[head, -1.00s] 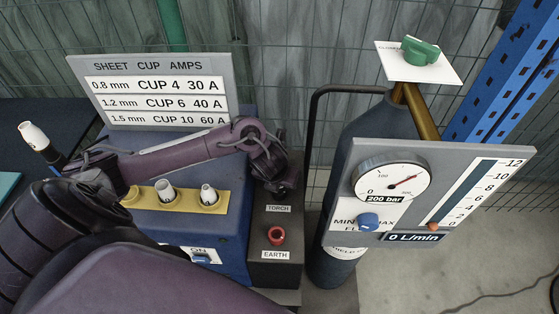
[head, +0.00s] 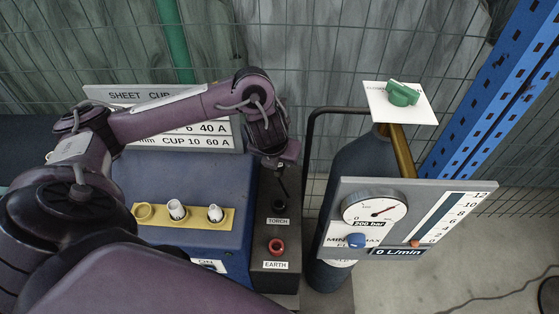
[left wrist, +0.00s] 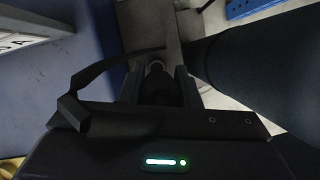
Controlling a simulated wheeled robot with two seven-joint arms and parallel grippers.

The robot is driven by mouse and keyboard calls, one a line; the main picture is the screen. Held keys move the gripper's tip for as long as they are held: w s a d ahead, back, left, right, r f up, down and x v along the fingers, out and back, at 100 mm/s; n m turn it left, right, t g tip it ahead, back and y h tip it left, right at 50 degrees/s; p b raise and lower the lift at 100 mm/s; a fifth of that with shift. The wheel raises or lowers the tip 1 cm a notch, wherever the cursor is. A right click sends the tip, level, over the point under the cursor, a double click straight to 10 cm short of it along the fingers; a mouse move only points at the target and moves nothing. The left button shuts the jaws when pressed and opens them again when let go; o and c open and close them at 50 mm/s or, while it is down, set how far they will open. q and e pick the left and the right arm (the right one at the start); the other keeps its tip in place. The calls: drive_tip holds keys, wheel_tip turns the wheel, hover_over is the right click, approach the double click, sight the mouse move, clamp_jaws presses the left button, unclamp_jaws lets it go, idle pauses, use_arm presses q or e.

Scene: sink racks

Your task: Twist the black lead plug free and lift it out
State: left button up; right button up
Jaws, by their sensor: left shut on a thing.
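My left gripper (head: 281,170) hangs above the box with the TORCH and EARTH sockets. In the left wrist view its fingers (left wrist: 157,84) are shut on the black lead plug (left wrist: 155,88), a dark round body with a paler end. A black lead (left wrist: 105,66) curves beside it. In the head view the plug is small and dark under the gripper, hard to make out. The TORCH socket (head: 279,205) shows as a dark opening below, with nothing seen in it. The red EARTH socket (head: 276,246) is nearer me. My right gripper is not in view.
The blue power unit (head: 180,178) with a yellow cup holder (head: 195,223) stands left. The cup sign (head: 215,140) is partly behind my arm. A gas cylinder (head: 350,180) with gauge panel (head: 435,196) and green valve (head: 402,94) stands close right.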

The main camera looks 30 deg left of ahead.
use_arm(q)
wheel_tip(320, 180, up, 3)
drive_tip(key=shift+f+p, duration=0.2)
drive_tip(key=shift+p, duration=0.35)
drive_tip(key=shift+r+p, duration=3.5)
drive_tip(key=shift+p, duration=0.05)
